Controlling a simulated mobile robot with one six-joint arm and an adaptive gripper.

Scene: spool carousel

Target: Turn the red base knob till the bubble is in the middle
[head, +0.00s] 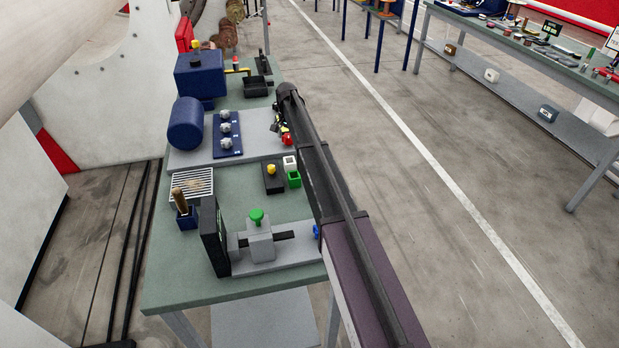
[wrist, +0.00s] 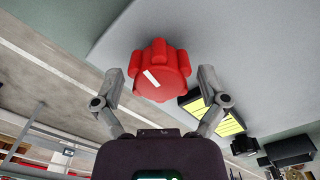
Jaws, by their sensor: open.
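The red knob (wrist: 160,72) has rounded lobes and a white pointer line slanting to the upper left. It sits by a grey plate and lies between the two fingers of my gripper (wrist: 160,76) in the wrist view. The fingers are spread, with a gap on each side of the knob. In the head view the red knob (head: 287,139) shows small at the plate's right edge, below my gripper (head: 279,126). A black piece with yellow panels and dark lines (wrist: 228,122) lies beside the right finger. I cannot make out a bubble.
The grey plate (head: 190,158) on the green bench carries a blue cylinder (head: 186,124) and a blue panel with several grey knobs (head: 227,144). Open floor lies to the right.

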